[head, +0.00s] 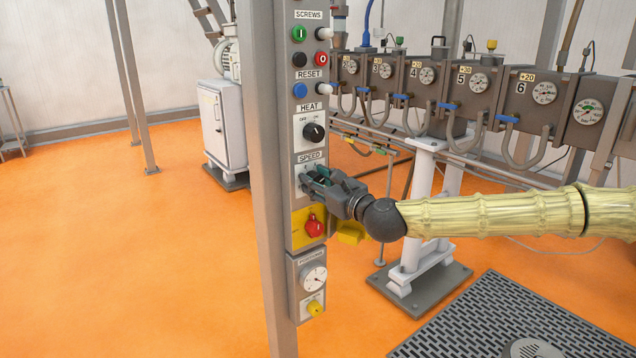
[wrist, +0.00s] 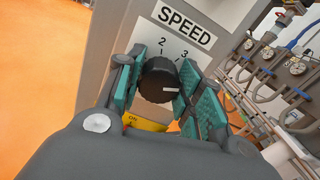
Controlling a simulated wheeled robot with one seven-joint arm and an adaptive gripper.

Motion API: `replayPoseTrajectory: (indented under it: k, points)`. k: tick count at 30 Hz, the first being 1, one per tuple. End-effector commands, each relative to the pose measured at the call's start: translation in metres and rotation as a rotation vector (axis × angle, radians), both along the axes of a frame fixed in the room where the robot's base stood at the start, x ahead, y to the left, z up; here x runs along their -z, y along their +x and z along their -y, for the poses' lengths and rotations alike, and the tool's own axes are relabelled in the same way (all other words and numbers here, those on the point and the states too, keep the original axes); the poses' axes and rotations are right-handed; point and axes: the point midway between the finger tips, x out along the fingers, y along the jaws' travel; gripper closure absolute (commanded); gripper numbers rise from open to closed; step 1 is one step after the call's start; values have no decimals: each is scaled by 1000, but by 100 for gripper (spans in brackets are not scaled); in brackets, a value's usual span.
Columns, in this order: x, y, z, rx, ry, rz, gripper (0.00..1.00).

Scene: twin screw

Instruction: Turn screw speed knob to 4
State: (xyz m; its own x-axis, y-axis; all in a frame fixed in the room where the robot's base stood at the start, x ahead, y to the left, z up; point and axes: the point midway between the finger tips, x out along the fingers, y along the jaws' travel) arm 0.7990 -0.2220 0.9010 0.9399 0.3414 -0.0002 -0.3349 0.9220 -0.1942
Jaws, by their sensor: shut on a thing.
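The black screw speed knob (wrist: 155,80) is on the panel under the SPEED label (wrist: 184,24) in the wrist view. My gripper (wrist: 160,88) is shut on it, with one teal-padded finger on each side. The knob's white pointer line points to the right, towards the right finger and clockwise past the 3. The numbers 2 and 3 show above the knob. The 4 and the rest of the scale are hidden. In the head view my gripper (head: 316,180) covers the knob, just below the SPEED label (head: 311,156).
The HEAT knob (head: 314,132) is above my gripper. A red knob (head: 315,226) on a yellow plate is close below it. A gauge (head: 314,277) sits lower on the panel. Barrel sections with dials (head: 479,82) stand behind, to the right.

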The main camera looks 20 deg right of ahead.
Motion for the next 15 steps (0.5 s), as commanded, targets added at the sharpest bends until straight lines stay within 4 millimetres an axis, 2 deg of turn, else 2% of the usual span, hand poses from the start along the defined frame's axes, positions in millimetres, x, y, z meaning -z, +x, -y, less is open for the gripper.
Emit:
replayPoseTrajectory:
  k: [2,3,6,15]
  points:
    - [1,1,2,3,1,-1,87]
    - [1,1,2,3,0,0,60]
    - [1,1,1,2,0,-1,42]
    - [0,0,0,0,-1,0,42]
